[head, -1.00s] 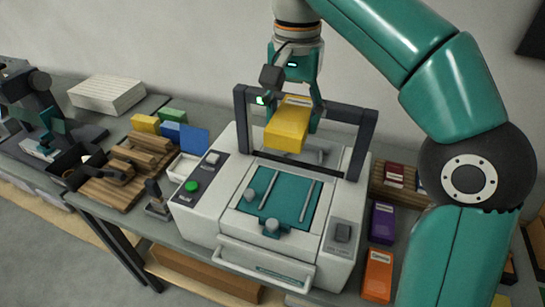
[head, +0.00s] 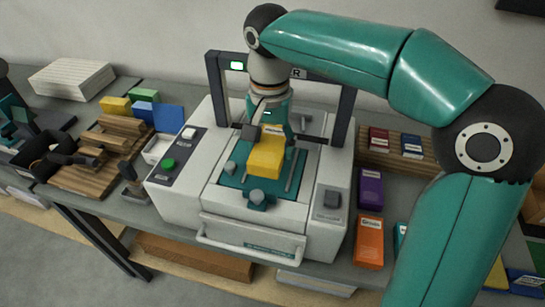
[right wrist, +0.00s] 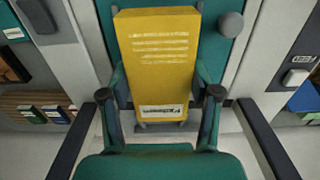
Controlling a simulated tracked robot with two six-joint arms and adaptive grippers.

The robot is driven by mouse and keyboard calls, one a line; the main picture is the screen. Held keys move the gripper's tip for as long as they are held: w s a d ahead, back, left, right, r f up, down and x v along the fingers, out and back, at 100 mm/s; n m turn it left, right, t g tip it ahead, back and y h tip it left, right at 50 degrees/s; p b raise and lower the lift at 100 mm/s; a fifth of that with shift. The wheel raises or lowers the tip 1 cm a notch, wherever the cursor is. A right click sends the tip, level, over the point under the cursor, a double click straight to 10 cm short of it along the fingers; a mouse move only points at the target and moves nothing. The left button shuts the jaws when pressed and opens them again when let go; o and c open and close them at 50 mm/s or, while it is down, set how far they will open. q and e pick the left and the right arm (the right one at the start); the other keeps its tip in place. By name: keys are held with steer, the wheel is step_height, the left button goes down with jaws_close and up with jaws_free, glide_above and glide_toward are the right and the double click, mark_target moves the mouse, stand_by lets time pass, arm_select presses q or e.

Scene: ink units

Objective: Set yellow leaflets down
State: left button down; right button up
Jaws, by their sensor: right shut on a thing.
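My left gripper does not show clearly in any view.
A dark frame (head: 345,120) arches over the machine, and grey knobs stand around the bed. Purple (head: 370,187) and orange (head: 369,242) boxes lie to the right. Wooden blocks (head: 110,145), a white tray (head: 157,150) and a blue panel (head: 168,117) are to the left.

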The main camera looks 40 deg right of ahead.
mark_target(271, 157)
steer(key=shift+f, duration=1.85)
steer(key=shift+f, duration=0.15)
steer(key=o, duration=1.2)
steer(key=shift+o, duration=0.2)
step_height(271, 157, up, 12)
steer(key=shift+f+p, duration=0.15)
steer(key=shift+p, duration=0.65)
steer(key=shift+r, duration=0.35)
